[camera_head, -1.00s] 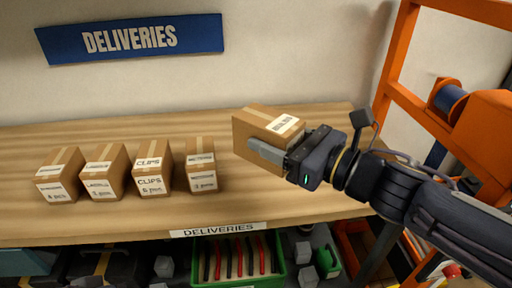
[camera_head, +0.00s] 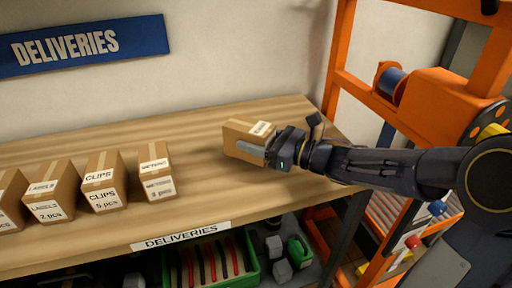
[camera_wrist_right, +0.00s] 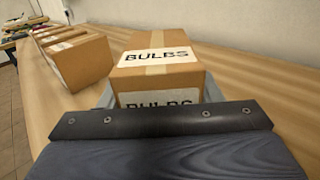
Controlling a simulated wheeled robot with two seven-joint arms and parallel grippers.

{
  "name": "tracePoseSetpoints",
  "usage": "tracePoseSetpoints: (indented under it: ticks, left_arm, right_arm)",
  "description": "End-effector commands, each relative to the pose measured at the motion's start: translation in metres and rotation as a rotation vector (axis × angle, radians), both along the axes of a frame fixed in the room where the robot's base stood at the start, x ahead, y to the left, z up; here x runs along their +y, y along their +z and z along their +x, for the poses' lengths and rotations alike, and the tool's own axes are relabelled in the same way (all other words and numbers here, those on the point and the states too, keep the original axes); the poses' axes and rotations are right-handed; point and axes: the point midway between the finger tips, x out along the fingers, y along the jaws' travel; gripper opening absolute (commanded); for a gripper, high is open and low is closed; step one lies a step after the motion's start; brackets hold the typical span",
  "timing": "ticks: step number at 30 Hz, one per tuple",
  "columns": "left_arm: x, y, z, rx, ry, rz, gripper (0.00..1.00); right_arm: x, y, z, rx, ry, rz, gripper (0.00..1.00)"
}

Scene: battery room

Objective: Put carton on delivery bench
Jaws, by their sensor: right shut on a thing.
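The carton (camera_head: 248,139) is a small brown box with tape and a white label. In the right wrist view the carton (camera_wrist_right: 140,69) reads BULBS. My right gripper (camera_head: 262,152) is shut on it, with fingers along its sides. The carton is at or just above the delivery bench (camera_head: 235,195), right of the other boxes; whether its base touches the wood I cannot tell. The bench is a wooden top with a DELIVERIES label on its front edge. My left gripper is not in view.
Several brown cartons stand in a row on the left of the bench, the nearest being a narrow carton (camera_head: 156,172). A blue DELIVERIES sign (camera_head: 80,45) is on the wall. An orange frame (camera_head: 345,60) stands at the right. A green crate (camera_head: 251,268) sits below.

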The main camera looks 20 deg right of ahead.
Motion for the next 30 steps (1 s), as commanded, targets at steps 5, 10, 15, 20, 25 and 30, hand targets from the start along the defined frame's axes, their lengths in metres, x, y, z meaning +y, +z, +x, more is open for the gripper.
tracePoseSetpoints:
  ticks: [5, 10, 15, 20, 25, 30]
  left_arm:
    - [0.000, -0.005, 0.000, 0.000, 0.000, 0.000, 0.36]
    - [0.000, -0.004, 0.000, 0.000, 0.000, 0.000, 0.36]
    - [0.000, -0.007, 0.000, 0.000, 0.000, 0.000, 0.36]
    - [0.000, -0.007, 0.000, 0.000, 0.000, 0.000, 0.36]
    - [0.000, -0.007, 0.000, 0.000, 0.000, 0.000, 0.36]
    - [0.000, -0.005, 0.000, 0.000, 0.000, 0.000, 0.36]
  right_arm:
    - [0.001, -0.022, -0.001, 0.002, 0.001, 0.002, 0.24]
    - [0.001, -0.023, -0.001, -0.001, 0.001, 0.001, 0.24]
    - [0.001, -0.024, -0.001, -0.001, 0.002, 0.001, 0.24]
    - [0.001, -0.024, -0.001, 0.001, 0.001, 0.000, 0.75]
    - [0.001, -0.024, -0.001, 0.001, 0.001, 0.000, 0.80]
    - [0.001, -0.023, -0.001, 0.002, 0.001, 0.001, 0.80]
